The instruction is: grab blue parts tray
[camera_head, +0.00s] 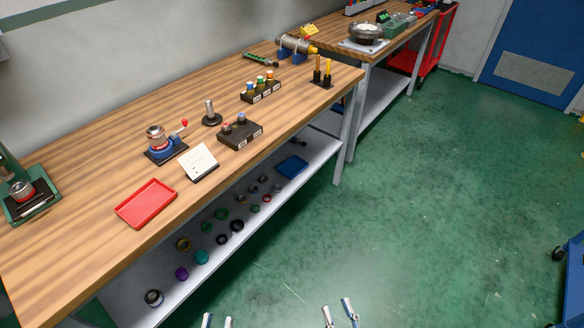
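The blue parts tray (292,167) lies flat on the lower shelf of the near workbench, toward the shelf's right part. It looks empty. My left gripper (217,321) shows only its fingertips at the bottom edge, with a gap between them. My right gripper (338,307) is at the bottom, right of the middle, with its two fingers apart and nothing between them. Both grippers are well away from the tray, in front of the bench over the green floor.
The lower shelf (140,290) holds several coloured rings and small parts left of the tray. The wooden benchtop (100,190) above carries a red tray (146,204), a white card (199,162) and fixtures. A bench leg (343,150) stands right of the tray.

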